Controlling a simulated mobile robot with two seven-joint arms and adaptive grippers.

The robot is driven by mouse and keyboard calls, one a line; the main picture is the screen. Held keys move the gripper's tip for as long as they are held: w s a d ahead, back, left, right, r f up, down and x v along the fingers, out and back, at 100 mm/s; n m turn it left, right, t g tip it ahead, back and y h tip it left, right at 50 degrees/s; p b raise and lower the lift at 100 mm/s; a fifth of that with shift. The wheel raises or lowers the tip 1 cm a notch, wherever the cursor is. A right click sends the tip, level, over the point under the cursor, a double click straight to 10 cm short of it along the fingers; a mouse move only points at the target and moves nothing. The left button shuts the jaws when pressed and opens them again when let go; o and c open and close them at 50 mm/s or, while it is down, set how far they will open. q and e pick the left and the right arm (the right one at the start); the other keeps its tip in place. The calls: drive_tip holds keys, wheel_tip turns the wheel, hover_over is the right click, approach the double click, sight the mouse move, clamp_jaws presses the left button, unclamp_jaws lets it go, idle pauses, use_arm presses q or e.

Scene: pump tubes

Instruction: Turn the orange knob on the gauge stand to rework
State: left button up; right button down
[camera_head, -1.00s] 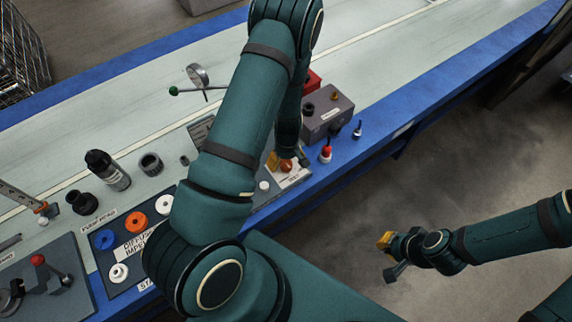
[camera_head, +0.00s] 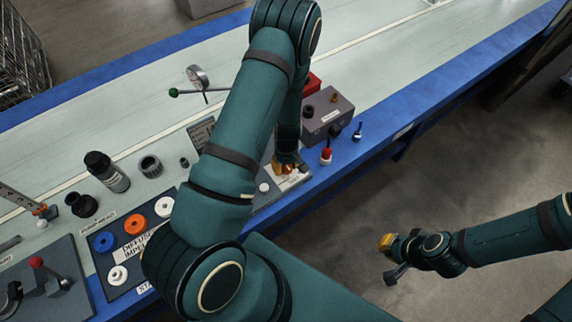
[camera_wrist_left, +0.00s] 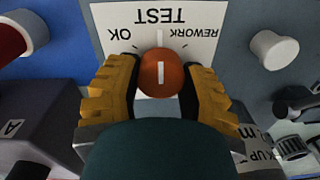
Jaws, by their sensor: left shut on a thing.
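The orange knob (camera_wrist_left: 161,72) with a white line sits on the gauge stand's white plate (camera_wrist_left: 205,22). The plate reads OK, TEST and REWORK, upside down in the left wrist view. The knob's white line runs straight up the picture, between the OK and REWORK marks. My left gripper (camera_wrist_left: 160,88) has a yellow finger on each side of the knob and is shut on it. In the head view my left gripper (camera_head: 288,167) largely covers the knob. My right gripper (camera_head: 388,257) hangs over the floor, away from the bench; its finger opening is unclear.
A grey box (camera_head: 328,115) and a red-and-white part (camera_head: 326,153) stand close right of the left gripper. A white cap (camera_wrist_left: 274,49) sits beside the plate.

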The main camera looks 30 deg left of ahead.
use_arm(q)
drive_tip(key=shift+m, duration=0.3)
drive_tip(key=m, duration=0.4)
drive_tip(key=shift+m, duration=0.4)
drive_tip(key=m+b, duration=0.1)
drive_tip(key=m, duration=0.4)
drive_tip(key=shift+d, duration=0.15)
drive_tip(key=shift+m, duration=0.3)
drive_tip(key=o, duration=1.2)
drive_tip(key=shift+w, duration=0.1)
wheel_tip(320, 180, up, 12)
drive_tip(key=shift+d, duration=0.15)
